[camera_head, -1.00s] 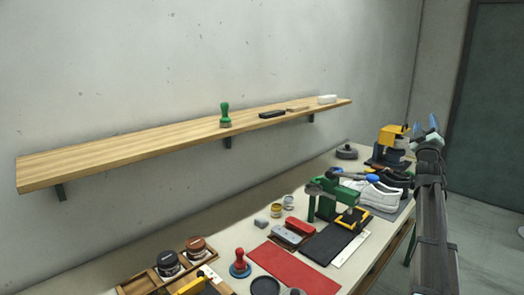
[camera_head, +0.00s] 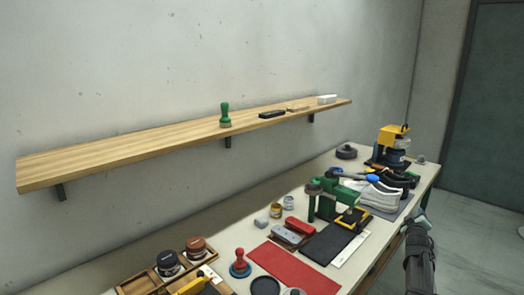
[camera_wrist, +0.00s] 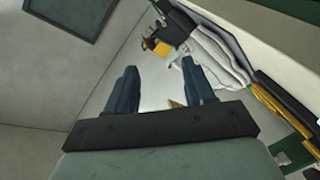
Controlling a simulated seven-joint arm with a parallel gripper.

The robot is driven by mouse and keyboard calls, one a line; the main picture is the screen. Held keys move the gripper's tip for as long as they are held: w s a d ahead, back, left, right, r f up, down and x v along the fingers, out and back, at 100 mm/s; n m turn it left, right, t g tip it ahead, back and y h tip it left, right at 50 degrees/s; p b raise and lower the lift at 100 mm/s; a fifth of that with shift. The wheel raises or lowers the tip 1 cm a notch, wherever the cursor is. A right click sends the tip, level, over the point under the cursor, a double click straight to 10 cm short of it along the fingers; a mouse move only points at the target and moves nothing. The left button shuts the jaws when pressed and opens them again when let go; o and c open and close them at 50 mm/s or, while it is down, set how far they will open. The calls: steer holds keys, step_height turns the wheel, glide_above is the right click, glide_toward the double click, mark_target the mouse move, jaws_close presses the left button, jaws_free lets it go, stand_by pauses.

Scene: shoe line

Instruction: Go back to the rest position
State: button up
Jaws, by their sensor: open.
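My gripper (camera_wrist: 160,88) shows in the wrist view with its two blue fingers spread apart and nothing between them. In the head view my arm is at the lower right, off the right side of the workbench (camera_head: 218,255), and the fingertips are hard to make out there.
The bench holds the white shoes (camera_head: 381,195), a green press (camera_head: 322,200), a yellow machine (camera_head: 392,135), a red mat (camera_head: 293,270) and a red-handled stamp (camera_head: 240,264). A wooden shelf (camera_head: 150,143) with a green stamp (camera_head: 225,115) hangs on the wall. Floor right of the bench is clear.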

steer(key=s+a+f+m+g+y, duration=0.1)
steer(key=s+a+f+g, duration=0.3)
steer(key=f, duration=0.7)
steer(key=s+a+f+g+y, duration=0.15)
steer(key=s+a+f, duration=0.4)
steer(key=f, duration=0.55)
steer(key=s+a+f+m+g+y, duration=0.15)
steer(key=s+a+f+g, duration=0.35)
steer(key=f, duration=0.7)
steer(key=s+a+f+g+y, duration=0.1)
steer(key=s+a+f, duration=0.35)
steer(key=s, duration=0.25)
steer(key=s+a+f+g+y, duration=0.1)
steer(key=s+a+f+y, duration=0.15)
steer(key=s+f, duration=0.4)
steer(key=s+a+f+g, duration=0.2)
steer(key=s+a, duration=0.4)
steer(key=s, duration=0.4)
steer(key=s+a+f+m+g, duration=0.1)
steer(key=s+a+f+g, duration=0.1)
steer(key=s+a+g, duration=0.2)
steer(key=s+a+f+m+g, duration=0.1)
steer(key=s+a+f+g, duration=0.2)
steer(key=s+a, duration=0.6)
steer(key=s, duration=0.7)
steer(key=shift+a, duration=0.2)
steer(key=shift+s, duration=0.1)
